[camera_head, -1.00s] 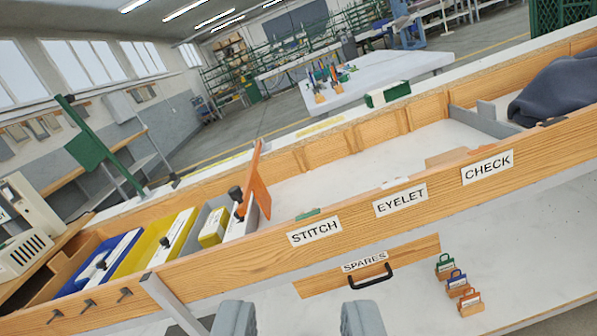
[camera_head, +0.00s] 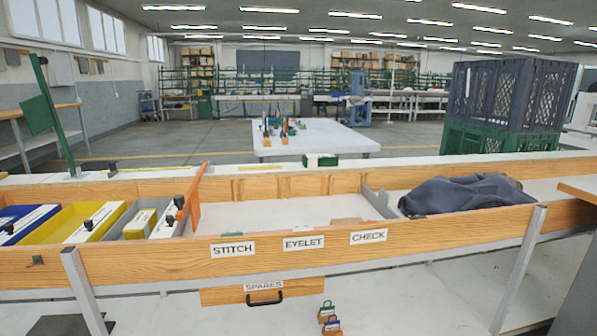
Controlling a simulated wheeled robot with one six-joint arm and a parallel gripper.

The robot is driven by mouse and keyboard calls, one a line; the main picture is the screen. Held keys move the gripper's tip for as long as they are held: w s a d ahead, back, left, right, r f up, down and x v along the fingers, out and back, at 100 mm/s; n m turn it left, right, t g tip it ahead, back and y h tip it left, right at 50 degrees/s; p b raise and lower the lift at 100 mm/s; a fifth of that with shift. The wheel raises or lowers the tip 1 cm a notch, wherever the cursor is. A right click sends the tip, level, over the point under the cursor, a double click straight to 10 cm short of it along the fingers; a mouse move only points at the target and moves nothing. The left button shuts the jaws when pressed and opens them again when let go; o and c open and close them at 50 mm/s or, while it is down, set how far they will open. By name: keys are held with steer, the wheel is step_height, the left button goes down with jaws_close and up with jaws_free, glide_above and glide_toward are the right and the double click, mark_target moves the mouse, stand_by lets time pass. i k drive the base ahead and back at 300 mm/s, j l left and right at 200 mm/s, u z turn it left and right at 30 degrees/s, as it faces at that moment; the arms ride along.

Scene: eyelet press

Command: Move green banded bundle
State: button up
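A green and white block (camera_head: 321,160), which looks like the green banded bundle, lies on the white ledge behind the wooden tray (camera_head: 410,238). It is near the middle of the view, in front of the far white table. Another low green piece (camera_head: 232,234) shows just above the tray's front board near the STITCH label (camera_head: 233,249), mostly hidden by the board. My gripper is not in view, so its fingers cannot be seen.
Blue, yellow and grey bins (camera_head: 72,222) fill the tray's left end, beside an upright orange board (camera_head: 191,194). A dark cloth (camera_head: 467,194) lies at the right. Stacked crates (camera_head: 505,106) stand behind it. The tray's middle is mostly clear. A SPARES drawer (camera_head: 262,291) is below.

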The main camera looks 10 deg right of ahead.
mark_target(308, 160)
steer(key=i+l, duration=2.05)
steer(key=l, duration=0.1)
